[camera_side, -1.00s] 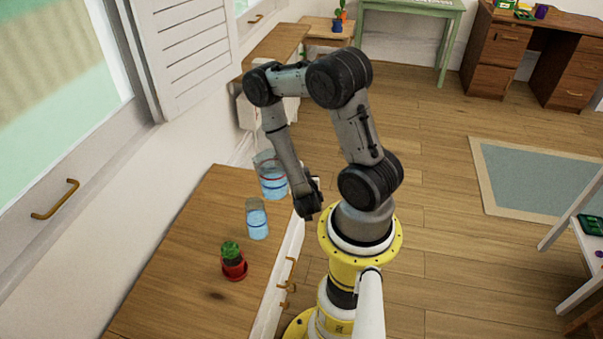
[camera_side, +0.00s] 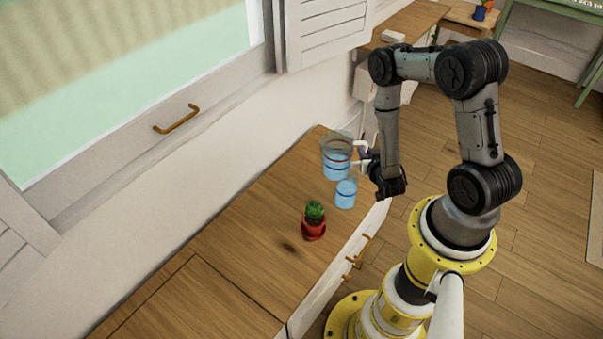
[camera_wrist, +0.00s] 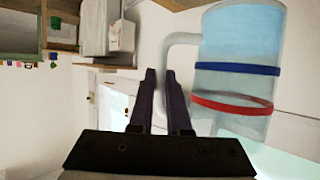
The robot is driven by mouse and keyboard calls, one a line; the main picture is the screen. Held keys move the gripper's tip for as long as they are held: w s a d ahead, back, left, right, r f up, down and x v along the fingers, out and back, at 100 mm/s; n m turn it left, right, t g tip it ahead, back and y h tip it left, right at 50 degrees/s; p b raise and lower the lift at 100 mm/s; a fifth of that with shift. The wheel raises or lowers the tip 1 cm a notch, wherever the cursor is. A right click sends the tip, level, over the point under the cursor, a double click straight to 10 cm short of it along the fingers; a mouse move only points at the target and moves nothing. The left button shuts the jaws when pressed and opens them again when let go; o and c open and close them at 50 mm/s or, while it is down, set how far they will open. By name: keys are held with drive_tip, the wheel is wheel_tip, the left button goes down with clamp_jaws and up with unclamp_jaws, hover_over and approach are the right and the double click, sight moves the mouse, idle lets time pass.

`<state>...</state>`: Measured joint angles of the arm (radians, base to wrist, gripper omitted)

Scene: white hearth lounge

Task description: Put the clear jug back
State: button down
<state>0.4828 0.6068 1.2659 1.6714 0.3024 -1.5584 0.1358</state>
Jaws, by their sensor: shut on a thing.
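The clear jug (camera_side: 336,160) has a blue band, a red band and a pale handle, with blue liquid low inside. It appears at the far end of the wooden counter, behind a small glass (camera_side: 345,194). In the wrist view the jug (camera_wrist: 235,85) fills the right side, and its handle (camera_wrist: 182,39) runs down to the fingers. My gripper (camera_side: 369,166) is at the jug's right, shut on the handle; the fingers (camera_wrist: 162,75) show close together in the wrist view. I cannot tell whether the jug's base touches the counter.
A small cactus in a red pot (camera_side: 314,228) stands nearer on the wooden counter (camera_side: 225,255), close to the glass. The counter's near left part is clear. A wall and window (camera_side: 120,70) border its left side.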

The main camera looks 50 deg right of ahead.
drive_tip(key=w+a+f+n+t+y, duration=0.2)
drive_tip(key=w+n+t+y, duration=0.2)
drive_tip(key=w+n+y, duration=0.7)
drive_tip(key=shift+m+h, duration=0.7)
drive_tip(key=shift+m, duration=0.1)
drive_tip(key=shift+w+d+f, duration=1.5)
drive_tip(key=shift+w+f, duration=1.05)
drive_tip(key=shift+f, duration=0.05)
drive_tip(key=shift+w+d+f, duration=1.55)
drive_tip(key=shift+w+f, duration=1)
drive_tip(key=shift+f, duration=0.1)
drive_tip(key=shift+w+d+f, duration=1.5)
drive_tip(key=shift+w+f, duration=1.05)
drive_tip(key=shift+f, duration=0.05)
drive_tip(key=shift+f, duration=0.15)
drive_tip(key=c, duration=0.9)
unclamp_jaws()
